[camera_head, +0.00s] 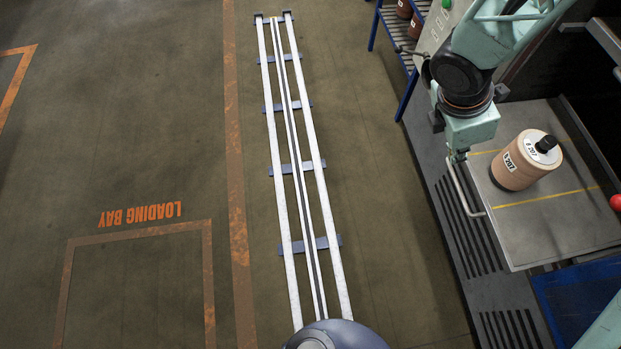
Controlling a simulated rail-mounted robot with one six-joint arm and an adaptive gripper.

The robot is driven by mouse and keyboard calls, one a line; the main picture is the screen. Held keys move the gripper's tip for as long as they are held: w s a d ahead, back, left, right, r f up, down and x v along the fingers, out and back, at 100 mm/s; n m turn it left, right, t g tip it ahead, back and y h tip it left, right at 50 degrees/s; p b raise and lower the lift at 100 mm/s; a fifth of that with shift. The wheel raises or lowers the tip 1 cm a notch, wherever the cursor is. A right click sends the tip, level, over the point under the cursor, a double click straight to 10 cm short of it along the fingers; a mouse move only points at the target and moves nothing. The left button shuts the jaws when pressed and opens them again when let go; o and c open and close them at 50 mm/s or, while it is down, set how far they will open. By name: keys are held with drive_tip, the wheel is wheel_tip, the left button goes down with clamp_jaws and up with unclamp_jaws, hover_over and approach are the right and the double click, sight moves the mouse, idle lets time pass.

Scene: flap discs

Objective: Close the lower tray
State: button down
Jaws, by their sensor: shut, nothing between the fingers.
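The lower tray (560,232) is a flat grey metal plate with yellow lines, standing out from the machine at the right. A light bar handle (466,188) runs along its left edge. A stack of tan discs (519,165) with a black knob and a "207" label rests on the tray. My gripper (458,156) points down at the upper end of the handle, shut and empty. Whether it touches the handle I cannot tell. My wrist and arm cover part of the machine behind.
A blue rack (402,50) with brown discs stands at the top. A blue mesh panel (580,300) is at the lower right, and a red knob (616,202) is at the right edge. A slotted dark plate (450,220) lies below the tray. The floor left of it is open around the rail (300,190).

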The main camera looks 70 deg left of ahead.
sight(466, 167)
drive_tip(key=shift+s+a+r, duration=0.3)
drive_tip(key=shift+s+a, duration=0.05)
drive_tip(key=shift+a, duration=0.1)
drive_tip(key=shift+f, duration=0.1)
drive_tip(key=b+x, duration=0.4)
drive_tip(key=x, duration=0.6)
drive_tip(key=shift+w+d, duration=0.1)
drive_tip(key=shift+w+f, duration=0.15)
drive_tip(key=shift+w, duration=0.15)
drive_tip(key=shift+w+d, duration=0.25)
drive_tip(key=shift+w, duration=0.6)
drive_tip(key=shift+w+d, duration=0.2)
drive_tip(key=shift+w, duration=0.65)
drive_tip(key=shift+w, duration=0.15)
